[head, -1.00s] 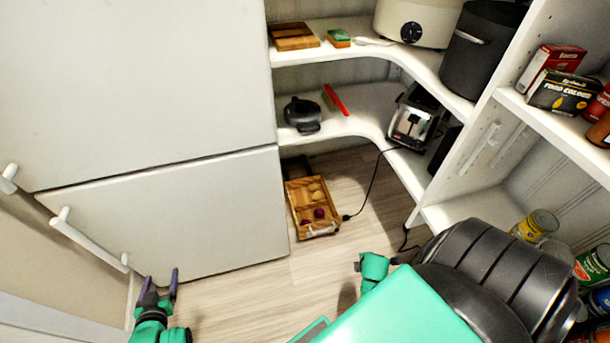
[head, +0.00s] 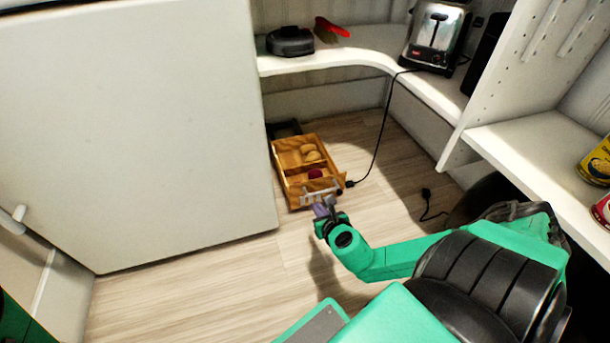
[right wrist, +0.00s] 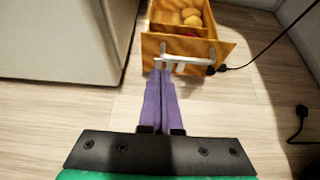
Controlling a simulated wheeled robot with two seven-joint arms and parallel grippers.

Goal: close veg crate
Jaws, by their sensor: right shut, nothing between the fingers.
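The veg crate (head: 337,182) is a wooden open-topped drawer on the floor. It holds potatoes (head: 311,152) in its rear part and a dark red onion (head: 315,173) in front. A pale bar handle (head: 320,191) is on its front panel, which also shows in the right wrist view (right wrist: 222,53). My right gripper (head: 321,208) is in front of the crate. Its purple fingers (right wrist: 162,78) are shut and empty, with the tips close to the handle; I cannot tell if they touch it. My left gripper is out of view.
A large white cabinet or fridge front (head: 150,130) stands left of the crate. A black cable (head: 374,150) lies right of it, its end close to the crate's front corner. A low white shelf (head: 350,58) carries a toaster (head: 437,38). Floor in front is clear.

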